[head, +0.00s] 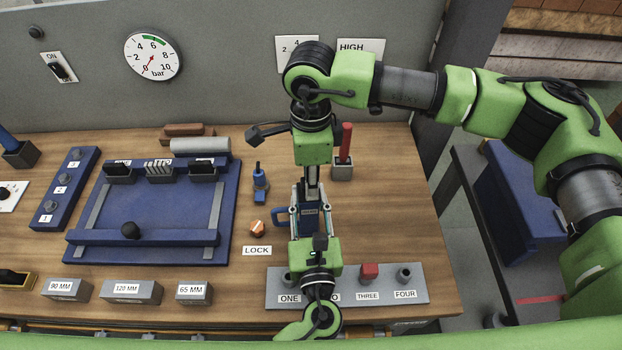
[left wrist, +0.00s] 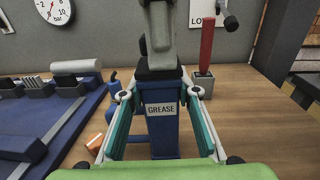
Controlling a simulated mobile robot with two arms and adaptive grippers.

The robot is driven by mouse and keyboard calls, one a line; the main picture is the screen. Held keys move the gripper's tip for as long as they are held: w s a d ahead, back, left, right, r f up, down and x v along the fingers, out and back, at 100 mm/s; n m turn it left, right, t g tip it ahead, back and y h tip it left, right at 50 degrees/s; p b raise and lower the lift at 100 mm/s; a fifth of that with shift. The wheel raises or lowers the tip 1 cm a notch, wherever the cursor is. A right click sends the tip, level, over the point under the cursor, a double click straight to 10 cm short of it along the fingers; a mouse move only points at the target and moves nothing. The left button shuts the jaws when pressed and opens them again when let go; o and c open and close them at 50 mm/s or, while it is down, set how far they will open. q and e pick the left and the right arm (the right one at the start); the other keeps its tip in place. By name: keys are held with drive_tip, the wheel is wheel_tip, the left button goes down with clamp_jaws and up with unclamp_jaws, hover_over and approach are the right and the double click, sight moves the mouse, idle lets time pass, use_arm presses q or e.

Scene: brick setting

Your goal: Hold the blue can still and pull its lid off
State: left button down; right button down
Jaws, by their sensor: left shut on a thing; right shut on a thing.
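The blue can (head: 311,222) stands upright on the wooden table, and its GREASE label faces me in the left wrist view (left wrist: 160,132). My left gripper (left wrist: 160,95) is shut on the can, with one teal-padded finger along each side. It also shows in the head view (head: 311,209), reaching in from the near side. The dark lid (left wrist: 161,73) is at the can's top. My right gripper (head: 311,190) comes down from above and is shut on the lid; its grey fingers show in the left wrist view (left wrist: 160,35). I cannot tell whether there is a gap under the lid.
A small blue bottle (head: 260,184) and an orange piece (head: 258,229) are left of the can. A red-handled tool (head: 346,142) stands in a holder behind right. A grey strip (head: 421,290) with numbered labels lies in front. A blue fixture (head: 150,205) fills the left. Table at right is clear.

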use_arm(q)
drive_tip(key=shift+f, duration=0.1)
use_arm(e)
drive_tip(key=shift+r, duration=0.15)
drive_tip(key=shift+r, duration=0.95)
drive_tip(key=shift+r, duration=0.1)
drive_tip(key=shift+r, duration=1.9)
use_arm(q)
drive_tip(key=c, duration=1.5)
unclamp_jaws()
drive_tip(key=shift+o, duration=0.2)
